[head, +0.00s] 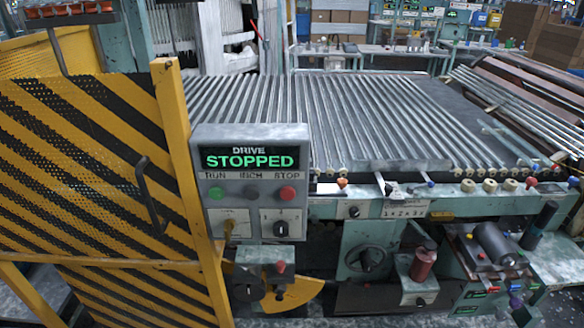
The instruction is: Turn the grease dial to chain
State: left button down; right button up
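No dial carries a readable "grease" or "chain" label here, so I cannot tell which one is the grease dial. A small dark knob (421,301) sits on the front of a pale box below a red canister (423,262). A black rotary knob (281,228) with small marks around it is on the grey drive panel (297,184). Another small round knob (353,212) is on the machine's front rail, left of a paper label (405,208). The pointer settings are too small to read. Neither of my grippers shows.
The panel's display (249,158) reads DRIVE STOPPED. A yellow-black mesh guard (85,150) with a dark handle (150,195) fills the left. A handwheel (366,259) and a yellow quadrant plate (297,295) are low on the machine.

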aim_at(421, 303)
jog(key=i+l, duration=0.5)
jog(key=l, duration=0.25)
jog(key=i+l, duration=0.2)
jog(key=l, duration=0.15)
jog(key=z, duration=0.95)
